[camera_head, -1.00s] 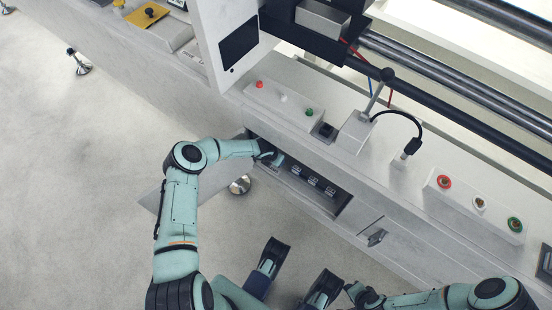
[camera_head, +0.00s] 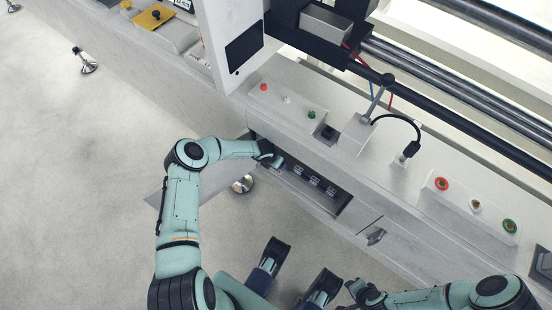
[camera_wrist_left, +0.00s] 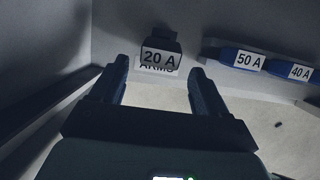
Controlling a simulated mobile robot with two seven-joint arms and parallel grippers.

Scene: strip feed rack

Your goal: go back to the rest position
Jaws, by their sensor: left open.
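My left gripper (camera_head: 272,160) reaches into the open recess in the machine's front, at its left end. In the left wrist view its two fingers (camera_wrist_left: 160,75) are spread, with nothing gripped. A dark block labelled 20 A (camera_wrist_left: 160,57) stands just beyond and between the fingertips, with visible gaps to both. A second white label, partly covered, shows below it. My right gripper (camera_head: 365,293) is low in the head view, outside the machine; its fingers are too small to read.
Blue blocks labelled 50 A (camera_wrist_left: 242,60) and 40 A (camera_wrist_left: 292,71) sit on a rail to the right in the recess. The recess wall (camera_wrist_left: 55,100) is close on the left. An open door panel (camera_head: 170,190) hangs beside the left forearm. Floor (camera_head: 80,200) at left is clear.

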